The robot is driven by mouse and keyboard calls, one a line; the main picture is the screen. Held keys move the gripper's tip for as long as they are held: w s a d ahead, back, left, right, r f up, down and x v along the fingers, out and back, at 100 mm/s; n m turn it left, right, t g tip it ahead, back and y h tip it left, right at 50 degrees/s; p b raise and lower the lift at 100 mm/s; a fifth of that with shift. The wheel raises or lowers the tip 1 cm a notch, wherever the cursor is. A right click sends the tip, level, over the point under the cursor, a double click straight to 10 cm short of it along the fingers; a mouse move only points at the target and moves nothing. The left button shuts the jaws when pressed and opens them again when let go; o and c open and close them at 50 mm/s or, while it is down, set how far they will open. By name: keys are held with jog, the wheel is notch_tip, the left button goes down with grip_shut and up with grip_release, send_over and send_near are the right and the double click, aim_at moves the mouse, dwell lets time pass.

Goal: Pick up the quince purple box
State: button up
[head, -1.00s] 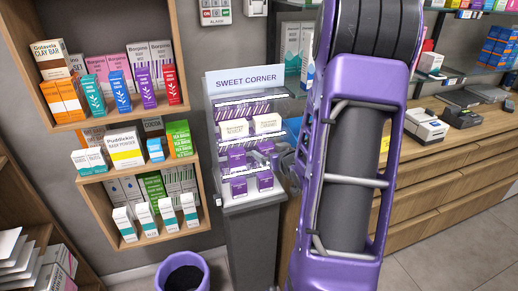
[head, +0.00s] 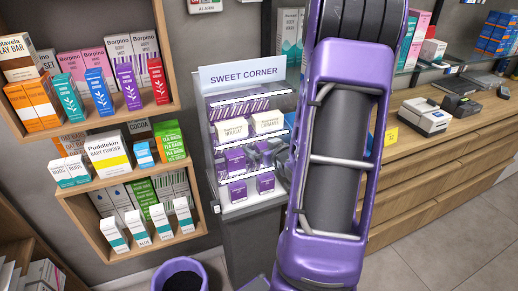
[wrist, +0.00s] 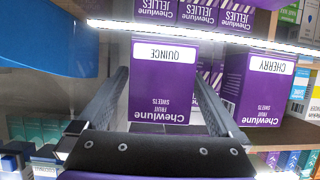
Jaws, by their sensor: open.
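In the wrist view the purple quince box (wrist: 163,85), with a white QUINCE label and upside-down lettering, stands in the middle. My gripper (wrist: 160,78) is open, with one dark finger on each side of the box. The box reaches between the fingers; I cannot tell whether either finger touches it. In the head view several small purple boxes sit on the Sweet Corner stand (head: 242,76), but their labels are too small to tell which is quince. My arm covers the stand's right side there, and my gripper is mostly hidden.
A purple cherry box (wrist: 256,80) stands close right of the quince box in the wrist view. Purple jellies boxes (wrist: 198,12) sit beyond a bright shelf edge (wrist: 200,33). A wooden wall shelf (head: 120,180) is left of the stand and a wooden counter (head: 440,150) right.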

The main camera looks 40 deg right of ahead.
jog(key=shift+w+f, duration=0.1)
jog(key=shift+w, duration=0.2)
jog(key=shift+s, duration=0.1)
jog(key=shift+c, duration=0.2)
jog(key=c, duration=1.4)
jog(key=shift+r, duration=0.35)
